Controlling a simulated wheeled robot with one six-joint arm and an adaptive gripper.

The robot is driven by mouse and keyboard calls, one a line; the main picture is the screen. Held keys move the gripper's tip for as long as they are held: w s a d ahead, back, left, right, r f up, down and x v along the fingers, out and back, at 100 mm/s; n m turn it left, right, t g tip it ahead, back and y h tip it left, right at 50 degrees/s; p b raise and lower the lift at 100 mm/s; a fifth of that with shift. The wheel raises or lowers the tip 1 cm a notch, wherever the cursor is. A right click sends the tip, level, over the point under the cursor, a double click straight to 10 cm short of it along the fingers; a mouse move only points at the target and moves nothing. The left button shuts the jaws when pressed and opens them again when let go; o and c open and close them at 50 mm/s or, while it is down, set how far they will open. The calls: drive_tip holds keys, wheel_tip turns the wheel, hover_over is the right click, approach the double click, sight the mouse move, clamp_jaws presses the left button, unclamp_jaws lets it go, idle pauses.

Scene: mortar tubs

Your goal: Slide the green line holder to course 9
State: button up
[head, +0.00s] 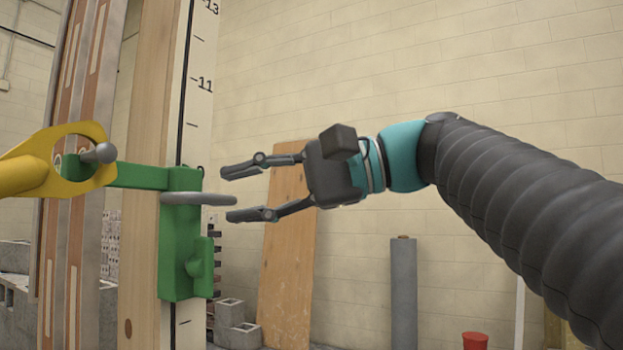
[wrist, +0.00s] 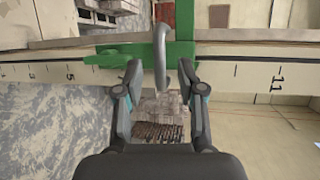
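The green line holder (head: 180,250) sits on a wooden post (head: 150,150) with a numbered scale (head: 198,110). A grey loop handle (head: 185,198) sticks out from it toward my gripper. In the head view the holder's upper end is just below a partly hidden mark, two below 11. My gripper (head: 229,193) is open, its fingertips above and below the loop's outer end. In the wrist view my gripper (wrist: 159,82) has the grey loop (wrist: 161,60) between its fingers, with gaps on both sides. The green holder (wrist: 120,53) covers the scale between 5 and 11.
A yellow ring-ended bar (head: 30,165) at left surrounds a grey knob (head: 100,153) by the holder's green arm. A plywood board (head: 287,260), a grey roll (head: 403,290), concrete blocks (head: 235,325) and a red bucket (head: 475,340) stand behind. The scale above the holder looks clear.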

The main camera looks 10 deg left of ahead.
drive_tip(key=v, duration=0.7)
drive_tip(key=shift+d, duration=0.4)
drive_tip(key=w+d+f+m+t+h, duration=0.2)
drive_tip(key=w+f+t, duration=0.2)
drive_tip(key=w+f, duration=0.4)
drive_tip(key=w+d+f+m+t+h, duration=0.1)
drive_tip(key=w+d+f+h, duration=0.1)
drive_tip(key=f, duration=0.5)
drive_tip(key=w+d+f+t+h, duration=0.1)
drive_tip(key=w+d+f+h, duration=0.15)
drive_tip(key=f, duration=0.45)
drive_tip(key=s+d+f+n+h, duration=0.1)
drive_tip(key=s+d+f+h, duration=0.25)
drive_tip(key=f, duration=0.55)
drive_tip(key=s+d+f+n+h, duration=0.1)
drive_tip(key=s+d+f+h, duration=0.3)
drive_tip(key=f, duration=0.4)
drive_tip(key=s+d+f+n+h, duration=0.1)
drive_tip(key=s+d+f, duration=0.5)
drive_tip(key=s+f, duration=0.5)
drive_tip(key=shift+s+f+n+h, duration=0.25)
drive_tip(key=shift+n+h, duration=0.05)
drive_tip(key=shift+n, duration=0.1)
